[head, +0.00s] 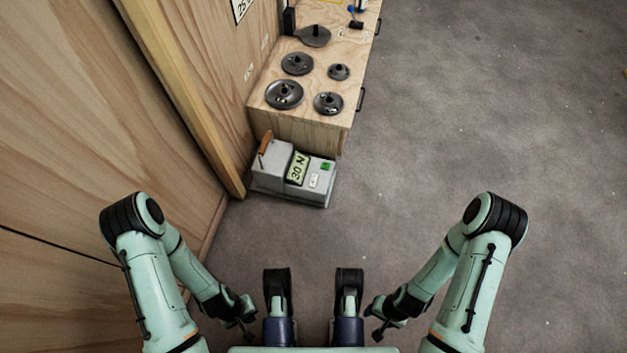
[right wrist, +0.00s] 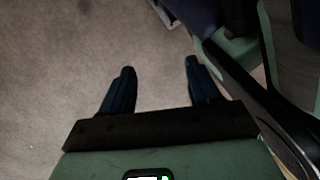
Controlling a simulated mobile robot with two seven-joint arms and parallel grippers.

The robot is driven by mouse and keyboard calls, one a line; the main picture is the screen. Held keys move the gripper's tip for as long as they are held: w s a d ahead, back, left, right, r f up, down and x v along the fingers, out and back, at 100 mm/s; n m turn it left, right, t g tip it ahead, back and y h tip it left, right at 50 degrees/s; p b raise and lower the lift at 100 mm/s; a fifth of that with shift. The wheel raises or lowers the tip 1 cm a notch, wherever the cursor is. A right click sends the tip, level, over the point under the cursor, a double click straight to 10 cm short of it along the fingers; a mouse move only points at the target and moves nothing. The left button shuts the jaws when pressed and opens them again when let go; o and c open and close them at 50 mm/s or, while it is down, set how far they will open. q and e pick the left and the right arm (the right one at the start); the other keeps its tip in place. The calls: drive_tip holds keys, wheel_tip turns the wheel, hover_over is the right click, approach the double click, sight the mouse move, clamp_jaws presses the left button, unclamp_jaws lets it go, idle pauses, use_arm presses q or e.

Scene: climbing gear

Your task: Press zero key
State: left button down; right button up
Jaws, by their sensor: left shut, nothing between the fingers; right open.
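A grey measuring device (head: 268,158) with a lit display (head: 297,168) reading "30 N" sits on the floor ahead of me, at the foot of the wooden bench. On its top are a green key (head: 326,166) and a small white key or label (head: 314,180); their markings are too small to read, so I cannot tell which is the zero key. My left gripper (head: 246,328) is shut and empty, low in the head view and well short of the device. My right gripper (head: 374,330) is open and empty; its spread fingers show in the right wrist view (right wrist: 158,78) over bare floor.
A wooden bench (head: 300,131) behind the device carries several dark round weights (head: 284,95). A brown lever or handle (head: 265,143) stands up at the device's left. A plywood wall (head: 90,120) runs along the left. The grey floor (head: 480,130) to the right is clear.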

idle(0.8)
clamp_jaws()
idle(1.6)
